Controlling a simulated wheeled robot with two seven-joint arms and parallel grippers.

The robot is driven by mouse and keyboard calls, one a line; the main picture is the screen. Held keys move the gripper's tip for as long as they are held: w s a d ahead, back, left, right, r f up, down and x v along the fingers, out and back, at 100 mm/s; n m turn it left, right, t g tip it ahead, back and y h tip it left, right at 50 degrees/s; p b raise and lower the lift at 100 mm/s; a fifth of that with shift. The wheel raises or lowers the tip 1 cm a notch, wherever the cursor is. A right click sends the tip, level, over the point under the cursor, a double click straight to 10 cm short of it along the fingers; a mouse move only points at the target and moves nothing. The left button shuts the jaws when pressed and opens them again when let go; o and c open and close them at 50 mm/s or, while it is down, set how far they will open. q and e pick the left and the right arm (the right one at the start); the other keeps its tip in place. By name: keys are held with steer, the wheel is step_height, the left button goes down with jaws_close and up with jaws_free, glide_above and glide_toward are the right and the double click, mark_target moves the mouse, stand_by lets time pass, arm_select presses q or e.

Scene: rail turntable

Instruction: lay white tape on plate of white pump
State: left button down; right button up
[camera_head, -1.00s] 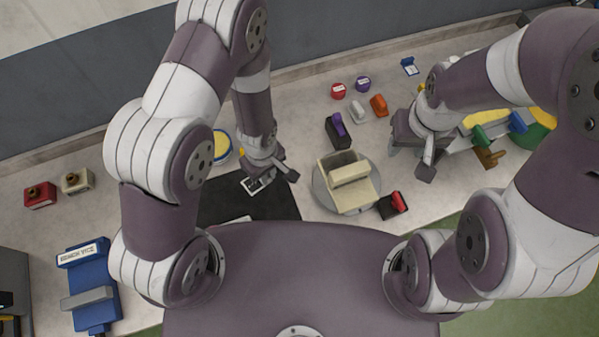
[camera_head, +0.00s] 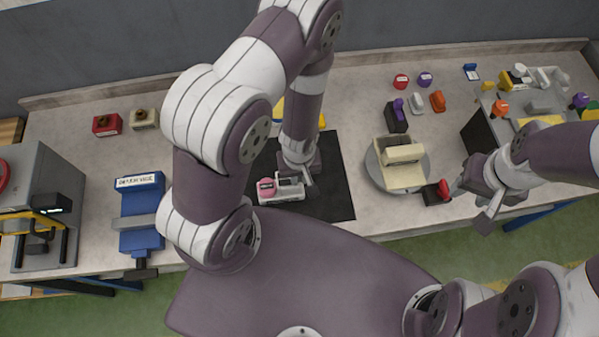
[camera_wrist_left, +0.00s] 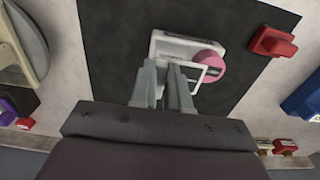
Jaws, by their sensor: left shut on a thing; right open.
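A white piece with a pink round part (camera_head: 267,187), which I take for the white pump, lies on the black mat (camera_head: 338,185). The wrist view shows its white body (camera_wrist_left: 172,46), pink part (camera_wrist_left: 208,68) and a flat white frame beside them. My left gripper (camera_head: 306,178) is low over this piece, with its fingers (camera_wrist_left: 168,88) close together at the frame. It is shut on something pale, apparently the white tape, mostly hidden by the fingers. Whether that touches the plate I cannot tell. My right gripper (camera_head: 470,200) is open and empty near the table's front edge.
A grey turntable (camera_head: 377,178) carrying a cream device (camera_head: 402,172) stands right of the mat. A red-and-black piece (camera_head: 437,192) is beside it. A blue bench vice (camera_head: 140,215) stands left. A red block (camera_wrist_left: 272,42) lies near the mat's edge. Several small items are at the back.

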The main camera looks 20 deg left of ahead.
mark_target(300, 189)
arm_select(q)
steer(key=f+b, duration=0.1)
steer(key=w+f+b, duration=0.1)
steer(key=f, duration=0.1)
steer(key=shift+d+f, duration=0.1)
steer(key=shift+f, duration=0.15)
steer(key=shift+s+f+b, duration=0.15)
steer(key=shift+f+b, duration=0.4)
steer(key=shift+s+f+b, duration=0.15)
steer(key=shift+f+b, duration=0.35)
steer(key=shift+b, duration=0.05)
steer(key=shift+f, duration=0.25)
steer(key=shift+w+f, duration=0.1)
steer(key=shift+w, duration=0.1)
arm_select(e)
steer(key=f, duration=0.3)
steer(key=w+f, duration=0.1)
steer(key=f, duration=0.1)
steer(key=shift+f, duration=0.1)
arm_select(q)
steer(key=shift+s, duration=0.1)
arm_select(e)
steer(key=shift+s, duration=0.2)
steer(key=shift+w, duration=0.1)
arm_select(q)
steer(key=shift+f+b, duration=0.3)
steer(key=shift+b, duration=0.1)
arm_select(e)
steer(key=shift+f, duration=0.2)
